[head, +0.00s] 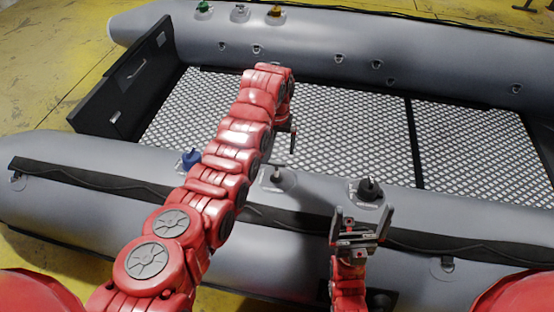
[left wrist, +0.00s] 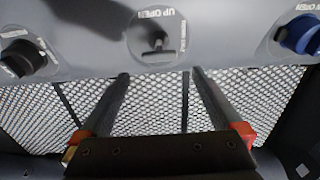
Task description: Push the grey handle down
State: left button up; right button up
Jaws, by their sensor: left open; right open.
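The grey handle (head: 278,174) is a small T-shaped grip on a round plate on the near tube of the boat. In the left wrist view the grey handle (left wrist: 155,46) shows near the top middle, with "UP OPEN" lettering on its plate. My left gripper (head: 292,138) hangs over the boat floor, just inboard of the handle, partly hidden by its own arm. In the left wrist view its fingers (left wrist: 160,74) are open and empty, pointing towards the handle and apart from it. My right gripper (head: 360,222) is open and empty over the near tube.
A blue valve (head: 190,158) and a black valve (head: 370,189) flank the handle on the near tube. The patterned boat floor (head: 350,125) is clear. A dark transom board (head: 125,80) stands at the left.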

aim_at(277, 166)
pick_arm(q)
notch_tip(277, 166, down, 7)
jog(key=shift+r+b, duration=0.2)
jog(key=shift+b, duration=0.15)
grip_shut()
dwell(0.4)
